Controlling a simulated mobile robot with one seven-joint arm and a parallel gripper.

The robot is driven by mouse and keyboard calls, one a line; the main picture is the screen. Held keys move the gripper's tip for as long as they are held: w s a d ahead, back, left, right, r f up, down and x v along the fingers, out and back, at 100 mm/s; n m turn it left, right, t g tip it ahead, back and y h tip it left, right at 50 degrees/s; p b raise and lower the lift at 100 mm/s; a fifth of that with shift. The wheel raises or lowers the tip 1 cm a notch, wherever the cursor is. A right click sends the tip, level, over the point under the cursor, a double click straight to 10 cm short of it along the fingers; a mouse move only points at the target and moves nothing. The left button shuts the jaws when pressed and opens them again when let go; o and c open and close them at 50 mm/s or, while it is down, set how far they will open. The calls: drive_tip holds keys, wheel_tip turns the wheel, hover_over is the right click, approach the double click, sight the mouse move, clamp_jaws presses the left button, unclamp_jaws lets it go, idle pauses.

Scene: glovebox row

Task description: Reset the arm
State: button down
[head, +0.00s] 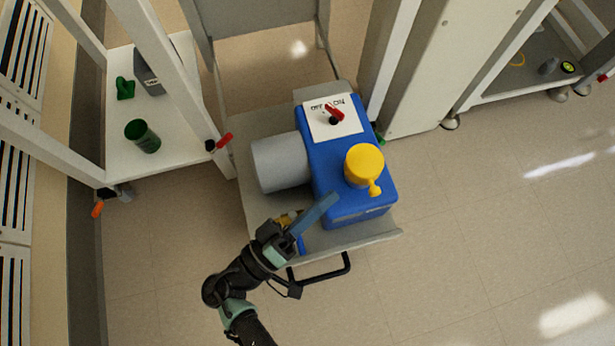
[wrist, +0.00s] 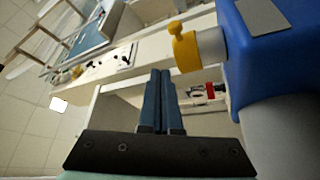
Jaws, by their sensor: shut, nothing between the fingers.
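My gripper (head: 332,199) is shut and empty, its two blue fingers pressed together. In the head view it reaches in from below, over the front of a grey cart (head: 384,236). Its fingertips overlap the lower left part of a blue machine (head: 352,208) in the picture; I cannot tell whether they touch it. In the wrist view the closed fingers (wrist: 160,75) point up the middle, with the blue machine (wrist: 268,75) on the right. A small yellow item (head: 287,217) beside the gripper is partly hidden by it.
The machine carries a yellow cap (head: 364,163), a grey cylinder (head: 280,163) and a red-handled switch (head: 335,113). The cart has a black handle (head: 325,272). A white shelf (head: 165,115) on the left holds a green cylinder (head: 142,136). Floor to the right is clear.

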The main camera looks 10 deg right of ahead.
drive_tip(key=shift+w+a+f, duration=0.1)
drive_tip(key=shift+a+f, duration=0.25)
drive_tip(key=shift+a, duration=0.3)
drive_tip(key=shift+a+f, duration=0.3)
drive_tip(key=shift+a, duration=0.35)
